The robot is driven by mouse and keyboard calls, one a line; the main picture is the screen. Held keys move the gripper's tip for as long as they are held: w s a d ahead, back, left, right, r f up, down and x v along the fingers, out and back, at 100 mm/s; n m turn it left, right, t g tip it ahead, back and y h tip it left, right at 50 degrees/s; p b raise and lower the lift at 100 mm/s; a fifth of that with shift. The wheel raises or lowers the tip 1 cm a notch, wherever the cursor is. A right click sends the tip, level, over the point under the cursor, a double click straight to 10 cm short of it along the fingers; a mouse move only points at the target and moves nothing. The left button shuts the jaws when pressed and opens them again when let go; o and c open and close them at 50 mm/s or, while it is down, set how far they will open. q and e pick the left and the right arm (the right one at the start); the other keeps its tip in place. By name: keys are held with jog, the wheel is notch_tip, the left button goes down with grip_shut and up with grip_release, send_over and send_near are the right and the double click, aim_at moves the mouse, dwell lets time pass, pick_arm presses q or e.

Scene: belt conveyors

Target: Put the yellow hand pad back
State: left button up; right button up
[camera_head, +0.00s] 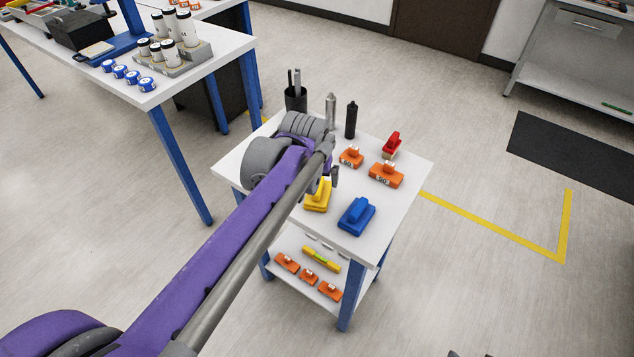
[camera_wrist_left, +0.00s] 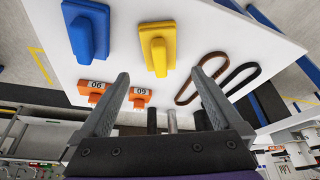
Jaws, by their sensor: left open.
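The yellow hand pad (camera_head: 318,196) sits on the white top of the small blue-legged table (camera_head: 402,170), left of the blue pad (camera_head: 356,217). My left arm reaches over the table and hides part of its top. My left gripper (camera_head: 333,160) is just beyond the yellow pad, above the tabletop. In the left wrist view the yellow pad (camera_wrist_left: 158,48) lies beyond the spread fingers of my left gripper (camera_wrist_left: 160,95), with nothing between them. The blue pad (camera_wrist_left: 87,32) is beside it. My right gripper is not in view.
Orange blocks (camera_head: 386,175), a red-handled piece (camera_head: 392,143), a black cylinder (camera_head: 351,120) and a black cup (camera_head: 296,98) stand around the tabletop. Two belts (camera_wrist_left: 202,78) lie beside the yellow pad. The lower shelf holds orange blocks (camera_head: 309,277).

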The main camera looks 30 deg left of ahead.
pick_arm(q)
jog(key=s+d+f+m, duration=0.1)
jog(key=s+d+f, duration=0.3)
jog(key=s, duration=0.5)
jog(key=s+d+f+m+t+h, duration=0.1)
jog(key=s+d+f, duration=0.3)
jog(key=s, duration=0.6)
jog(key=shift+d+f+m, duration=0.2)
jog(key=shift+d+m, duration=0.45)
jog(key=shift+m, duration=0.15)
jog(key=shift+s, duration=0.1)
jog(key=r+p, duration=0.1)
jog(key=w+r+p, duration=0.1)
jog(key=shift+r, duration=0.3)
jog(key=shift+s, duration=0.2)
